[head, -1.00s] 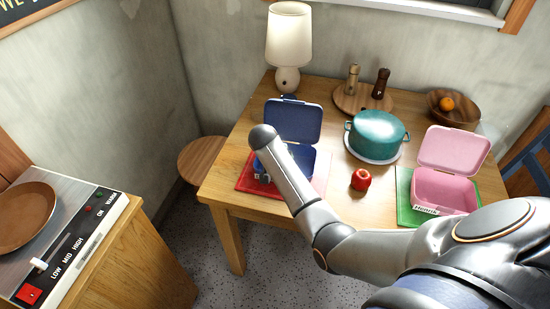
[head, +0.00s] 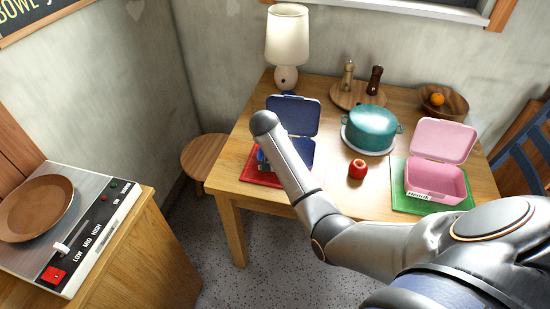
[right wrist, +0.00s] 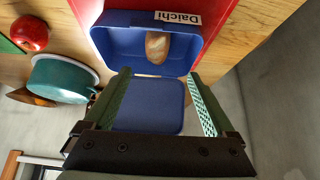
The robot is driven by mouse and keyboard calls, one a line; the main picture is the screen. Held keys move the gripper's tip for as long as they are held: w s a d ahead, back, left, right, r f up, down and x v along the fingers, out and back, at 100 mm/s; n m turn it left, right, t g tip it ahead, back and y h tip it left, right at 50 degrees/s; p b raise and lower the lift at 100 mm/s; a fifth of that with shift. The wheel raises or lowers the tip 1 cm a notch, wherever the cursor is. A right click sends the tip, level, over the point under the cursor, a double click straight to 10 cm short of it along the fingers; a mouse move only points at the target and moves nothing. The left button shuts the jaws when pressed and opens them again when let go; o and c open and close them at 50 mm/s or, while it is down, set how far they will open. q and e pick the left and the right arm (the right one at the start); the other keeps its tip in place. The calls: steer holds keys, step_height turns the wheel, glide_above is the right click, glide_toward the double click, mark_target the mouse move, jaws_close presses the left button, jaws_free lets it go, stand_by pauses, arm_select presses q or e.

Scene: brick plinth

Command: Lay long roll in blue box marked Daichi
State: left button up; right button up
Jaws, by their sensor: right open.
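The blue box (head: 302,152) stands open on a red mat on the table, its lid (head: 293,115) tipped back. In the right wrist view the blue box (right wrist: 112,48) bears a "Daichi" label (right wrist: 178,19). A brown long roll (right wrist: 158,46) lies inside it, near the labelled wall. My right gripper (right wrist: 160,74) is open and empty, over the box's lid side, its fingers apart from the roll. In the head view my right arm covers part of the box and hides the gripper. My left gripper is not in view.
A pink box (head: 437,180) marked Henrik stands open on a green mat. A red apple (head: 357,169), a teal pot (head: 371,128), a lamp (head: 287,45) and a fruit bowl (head: 443,101) share the table. A hot plate with a brown pan (head: 35,208) is at left.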

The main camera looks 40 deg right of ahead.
steer(key=s+a+f+n+t+y, duration=0.1)
steer(key=s+a+n+t+y, duration=0.2)
steer(key=s+a+n+t, duration=0.5)
steer(key=s+a+f+n+g+y, duration=0.1)
steer(key=s+a+f, duration=0.4)
steer(key=s, duration=0.5)
steer(key=s+a+f+n+g+y, duration=0.2)
steer(key=s+a+f, duration=0.4)
steer(key=s, duration=0.5)
steer(key=shift+a+f+y, duration=0.2)
steer(key=shift+a+y, duration=0.5)
steer(key=shift+a, duration=0.1)
steer(key=shift+s, duration=0.1)
